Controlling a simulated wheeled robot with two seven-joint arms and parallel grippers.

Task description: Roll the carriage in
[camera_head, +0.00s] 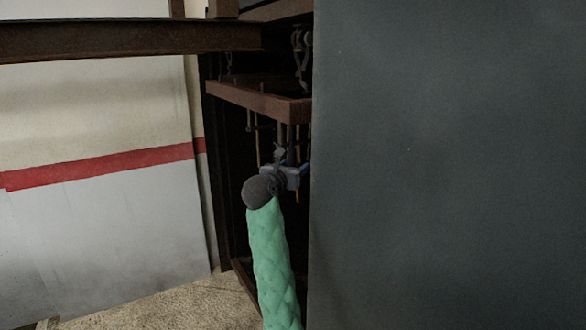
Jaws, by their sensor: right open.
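My right arm comes up from the bottom in a green sleeve, and my right gripper (284,156) is at its far end, open, small and partly hidden by its own wrist. It is just below a brown wooden shelf-like frame (262,103) inside a dark rack. Several thin brown rods hang under this frame, close behind and around the gripper. I cannot tell whether the gripper touches one. Dark metal hooks or links (302,50) hang above the frame. I cannot tell which part is the carriage. My left gripper is out of view.
A large dark grey panel (450,165) fills the right side and hides part of the rack. A rusty brown beam (130,40) crosses the upper left. A pale wall with a red stripe (100,165) stands behind. Bare speckled floor (165,305) shows at lower left.

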